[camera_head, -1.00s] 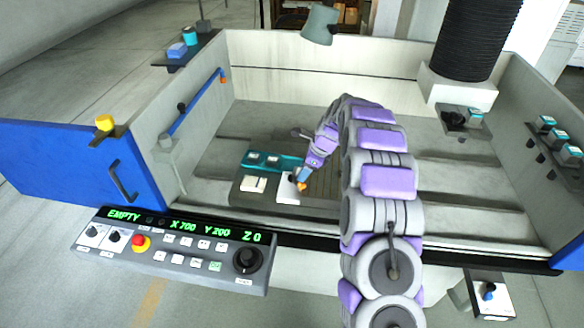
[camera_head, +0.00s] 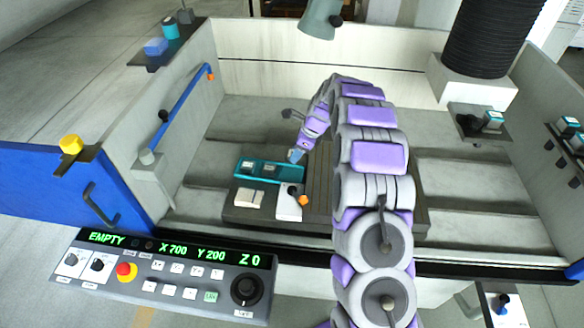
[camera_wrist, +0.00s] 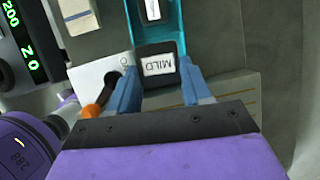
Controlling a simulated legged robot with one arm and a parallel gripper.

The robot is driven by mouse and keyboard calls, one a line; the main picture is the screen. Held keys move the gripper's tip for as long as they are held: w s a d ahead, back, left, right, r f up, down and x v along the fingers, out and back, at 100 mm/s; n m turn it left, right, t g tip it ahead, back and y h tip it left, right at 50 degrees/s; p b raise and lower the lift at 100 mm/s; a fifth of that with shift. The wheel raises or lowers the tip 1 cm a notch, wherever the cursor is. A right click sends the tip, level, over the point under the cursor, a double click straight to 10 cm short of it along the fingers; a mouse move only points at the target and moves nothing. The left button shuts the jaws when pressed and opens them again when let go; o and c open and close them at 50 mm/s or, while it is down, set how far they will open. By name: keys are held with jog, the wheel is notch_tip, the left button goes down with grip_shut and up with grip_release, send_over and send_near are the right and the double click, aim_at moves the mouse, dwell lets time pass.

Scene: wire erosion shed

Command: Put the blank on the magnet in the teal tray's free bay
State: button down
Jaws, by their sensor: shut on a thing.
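My gripper (camera_wrist: 160,85) is shut on a dark blank with a white "MILD" label (camera_wrist: 158,65), its blue fingers on either side. The blank is at the near end of the teal tray (camera_wrist: 132,20), between its side walls. I cannot tell whether it rests on the bay floor or is just above it. In the head view, my gripper (camera_head: 296,156) is at the right end of the teal tray (camera_head: 258,177); the blank is hardly visible there. Labelled blanks sit in the tray's left and middle bays. The white magnet (camera_head: 288,212), with its black knob and orange-tipped lever, is just in front and bare.
A pale block (camera_head: 249,198) lies left of the magnet. The control panel (camera_head: 170,275) reads EMPTY. Tank walls surround the work plate, with a black bellows column (camera_head: 490,35) at the back right. The slotted plate right of the tray is clear.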

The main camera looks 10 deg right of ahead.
aim_at(292, 175)
notch_tip(292, 175, down, 9)
jog(key=shift+f+b, duration=0.1)
jog(key=shift+b, duration=1)
jog(key=c, duration=0.8)
grip_release()
